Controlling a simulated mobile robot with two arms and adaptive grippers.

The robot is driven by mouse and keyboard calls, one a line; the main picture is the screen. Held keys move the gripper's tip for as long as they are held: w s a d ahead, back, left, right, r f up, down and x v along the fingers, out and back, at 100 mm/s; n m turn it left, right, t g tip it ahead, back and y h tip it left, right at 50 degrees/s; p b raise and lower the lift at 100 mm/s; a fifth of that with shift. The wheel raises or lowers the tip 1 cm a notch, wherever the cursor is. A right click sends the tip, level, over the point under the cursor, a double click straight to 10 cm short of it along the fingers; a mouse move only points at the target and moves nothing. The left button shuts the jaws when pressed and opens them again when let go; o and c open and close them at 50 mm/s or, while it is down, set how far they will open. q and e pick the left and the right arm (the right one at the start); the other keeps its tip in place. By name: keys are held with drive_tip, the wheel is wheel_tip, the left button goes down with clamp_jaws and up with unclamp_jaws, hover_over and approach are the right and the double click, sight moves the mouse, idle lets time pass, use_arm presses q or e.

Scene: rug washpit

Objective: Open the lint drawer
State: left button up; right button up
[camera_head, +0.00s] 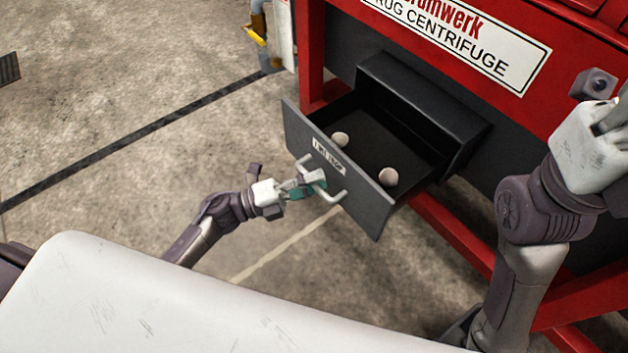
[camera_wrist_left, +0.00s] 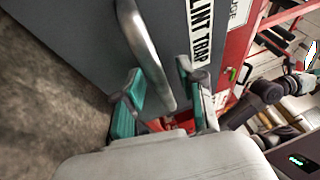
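The lint drawer (camera_head: 326,165) is a dark grey drawer in the red rug centrifuge, pulled well out of its housing (camera_head: 425,105). Two pale round lumps lie inside it. Its front carries a white label and a light bar handle (camera_head: 334,192); the handle also shows in the left wrist view (camera_wrist_left: 147,55). My left gripper (camera_head: 312,184) is at the handle, with its teal-padded fingers (camera_wrist_left: 160,90) apart on either side of the bar. A gap shows beside the bar. My right gripper (camera_head: 590,135) is partly in view at the right edge, away from the drawer; its fingertips are cut off.
The red centrifuge frame (camera_head: 455,232) stands around and below the drawer. Concrete floor (camera_head: 130,90) with a dark stripe is clear to the left. A yellow-handled item (camera_head: 254,36) stands by the frame's far left corner.

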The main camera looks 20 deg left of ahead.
use_arm(q)
drive_tip(key=v, duration=1.2)
drive_tip(key=shift+r, duration=0.1)
